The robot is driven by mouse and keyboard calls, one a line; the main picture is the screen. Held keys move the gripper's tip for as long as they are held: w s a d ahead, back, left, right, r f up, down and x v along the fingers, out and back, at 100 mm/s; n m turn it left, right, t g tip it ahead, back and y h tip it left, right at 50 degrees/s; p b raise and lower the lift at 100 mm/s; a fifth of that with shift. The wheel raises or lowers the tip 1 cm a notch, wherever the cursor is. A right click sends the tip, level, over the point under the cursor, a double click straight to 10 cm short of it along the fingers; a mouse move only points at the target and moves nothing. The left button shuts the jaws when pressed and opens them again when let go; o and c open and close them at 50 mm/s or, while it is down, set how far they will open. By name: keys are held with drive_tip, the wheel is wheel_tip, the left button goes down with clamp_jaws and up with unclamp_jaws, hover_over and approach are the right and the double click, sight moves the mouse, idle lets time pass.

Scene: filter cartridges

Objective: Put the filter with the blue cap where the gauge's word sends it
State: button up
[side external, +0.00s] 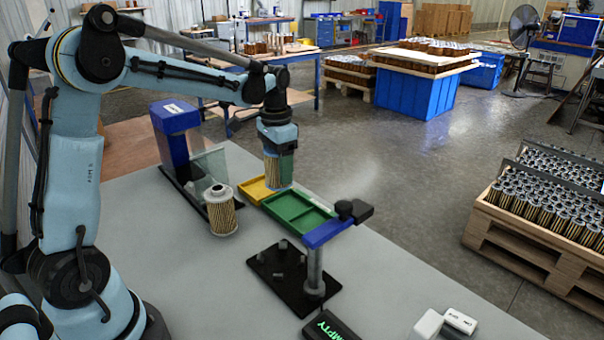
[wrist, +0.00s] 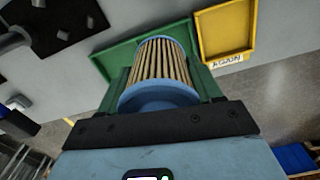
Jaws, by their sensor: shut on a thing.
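My gripper (side external: 279,165) is shut on the filter with the blue cap (wrist: 160,65), a pleated tan cylinder; in the wrist view the blue cap is nearest the camera. In the side view the held filter (side external: 272,173) hangs upright near where the yellow tray (side external: 252,193) and green tray (side external: 302,226) meet. In the wrist view it lies across the green tray (wrist: 112,62), with the yellow tray (wrist: 253,25) to its right. Its height above the trays is unclear. A black display (side external: 330,326) shows green letters reading "EMPTY", partly cut off by the frame edge.
Another pleated filter (side external: 221,212) with a grey top stands on the table left of the trays. A blue-armed post stand (side external: 315,270) on a black plate is near the green tray. A blue housing (side external: 175,125) stands behind. White boxes (side external: 428,325) sit at the front edge.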

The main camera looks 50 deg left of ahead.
drive_tip(key=a+f, duration=0.1)
drive_tip(key=a, duration=0.2)
drive_tip(key=w+a+f, duration=0.1)
drive_tip(key=a, duration=0.3)
drive_tip(key=w+a+f, duration=0.1)
drive_tip(key=a, duration=0.3)
drive_tip(key=shift+w+a+f, duration=0.2)
drive_tip(key=shift+w+f, duration=0.05)
drive_tip(key=shift+f, duration=1.9)
drive_tip(key=shift+f, duration=0.55)
drive_tip(key=o, duration=1.4)
drive_tip(key=shift+r, duration=0.2)
drive_tip(key=shift+r, duration=0.8)
drive_tip(key=shift+r, duration=0.1)
